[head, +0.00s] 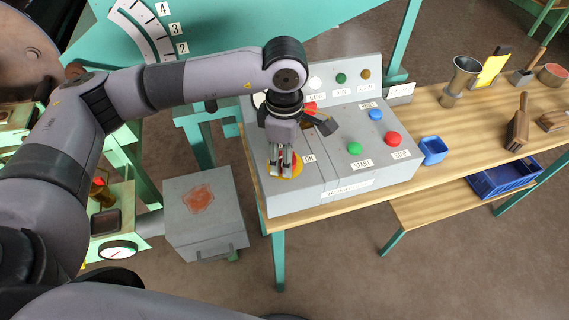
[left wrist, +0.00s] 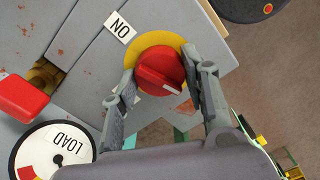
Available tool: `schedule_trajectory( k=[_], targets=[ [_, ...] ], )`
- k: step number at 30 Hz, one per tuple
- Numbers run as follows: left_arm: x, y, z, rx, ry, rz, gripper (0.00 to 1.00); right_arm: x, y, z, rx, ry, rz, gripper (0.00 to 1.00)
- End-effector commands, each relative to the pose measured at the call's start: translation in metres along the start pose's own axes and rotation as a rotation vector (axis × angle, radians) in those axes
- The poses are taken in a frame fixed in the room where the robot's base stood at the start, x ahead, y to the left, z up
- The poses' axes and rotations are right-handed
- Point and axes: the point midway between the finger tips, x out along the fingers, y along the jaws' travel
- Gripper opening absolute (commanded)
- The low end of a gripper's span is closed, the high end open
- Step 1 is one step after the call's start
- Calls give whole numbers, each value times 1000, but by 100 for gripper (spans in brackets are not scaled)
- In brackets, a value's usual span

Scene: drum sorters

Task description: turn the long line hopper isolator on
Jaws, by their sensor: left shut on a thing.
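The isolator is a red rotary knob (left wrist: 160,72) on a round yellow plate (left wrist: 184,44), at the left end of the grey control console (head: 330,195). An ON label (left wrist: 120,27) sits beside the plate; it also shows in the head view (head: 309,159). The white mark on the knob points away from ON, toward the lower right in the left wrist view. My left gripper (head: 282,165) reaches down over the knob. In the left wrist view its fingers (left wrist: 167,82) straddle the knob, shut on it. In the head view the gripper hides most of the knob. My right gripper is out of view.
The console also carries a green START button (head: 354,149), a red STOP button (head: 393,139) and a blue RESET button (head: 375,114). A LOAD gauge (left wrist: 55,150) and a red handle (left wrist: 20,96) lie near the gripper. A blue bin (head: 433,151) stands right of the console.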

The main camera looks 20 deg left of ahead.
Motion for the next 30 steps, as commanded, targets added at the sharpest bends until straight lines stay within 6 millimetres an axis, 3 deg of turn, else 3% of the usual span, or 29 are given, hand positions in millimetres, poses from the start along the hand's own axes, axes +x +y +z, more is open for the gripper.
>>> schedule_trajectory(
  k=[1, 9, 26, 27, 30],
  targets=[
    [3, 1, 0, 25, -2, 5, 14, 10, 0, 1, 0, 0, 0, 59],
    [0, 1, 1, 123, -2, 4, 14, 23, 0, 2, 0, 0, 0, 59],
    [-2, 1, 1, 148, -3, 3, 14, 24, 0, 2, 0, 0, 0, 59],
    [-2, 1, 1, 148, -3, 3, 44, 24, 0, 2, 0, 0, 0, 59],
    [-2, 1, 1, 148, -2, 3, 51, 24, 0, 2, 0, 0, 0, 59]
  ],
)
